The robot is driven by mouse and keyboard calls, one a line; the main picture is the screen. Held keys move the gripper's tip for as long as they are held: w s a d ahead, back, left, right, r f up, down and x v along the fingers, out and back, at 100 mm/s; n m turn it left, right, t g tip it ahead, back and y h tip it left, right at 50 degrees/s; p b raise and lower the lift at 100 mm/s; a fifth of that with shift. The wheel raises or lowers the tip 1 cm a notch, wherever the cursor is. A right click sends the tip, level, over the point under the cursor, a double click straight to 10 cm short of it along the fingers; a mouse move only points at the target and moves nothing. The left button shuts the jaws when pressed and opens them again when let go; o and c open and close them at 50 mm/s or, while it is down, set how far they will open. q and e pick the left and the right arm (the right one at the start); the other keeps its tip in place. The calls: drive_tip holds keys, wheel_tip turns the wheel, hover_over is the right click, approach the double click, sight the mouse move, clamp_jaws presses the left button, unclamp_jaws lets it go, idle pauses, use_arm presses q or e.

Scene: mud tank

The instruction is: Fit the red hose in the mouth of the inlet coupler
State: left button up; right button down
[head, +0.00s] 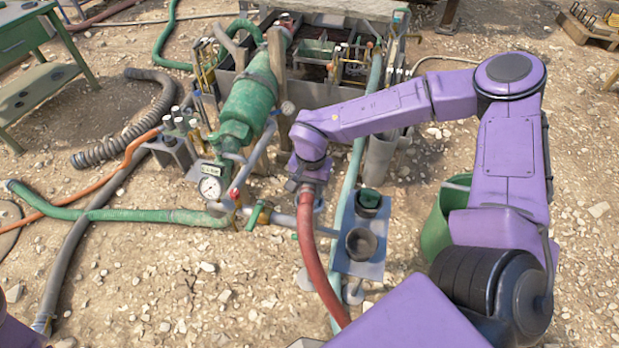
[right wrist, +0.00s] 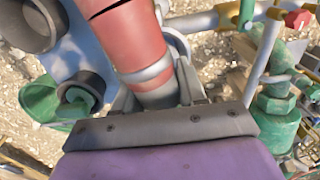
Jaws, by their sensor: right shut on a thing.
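The red hose (head: 318,262) runs from my right gripper down to the lower middle of the head view. My right gripper (head: 306,188) is shut on it near its upper end. In the right wrist view the hose (right wrist: 125,38) has a pale metal band, and the right gripper's fingers (right wrist: 157,98) lie either side of its end. A grey pipe (head: 284,219), perhaps part of the inlet coupler, runs behind the hose. The coupler's mouth is hidden, so I cannot tell whether the hose end touches it. My left gripper is out of view.
A blue-grey plate with two cups (head: 361,243) stands just right of the hose. A green bucket (head: 436,238) stands beyond it. A pressure gauge (head: 210,188) and green pump body (head: 248,100) stand left. A green hose (head: 130,215) crosses stony ground.

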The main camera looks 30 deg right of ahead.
drive_tip(key=shift+f, duration=0.55)
drive_tip(key=c, duration=0.6)
unclamp_jaws()
drive_tip(key=shift+o, duration=0.2)
wheel_tip(320, 180, up, 11)
drive_tip(key=shift+s+d+f+p, duration=0.1)
drive_tip(key=shift+f+p, duration=0.1)
drive_tip(key=shift+p, duration=0.6)
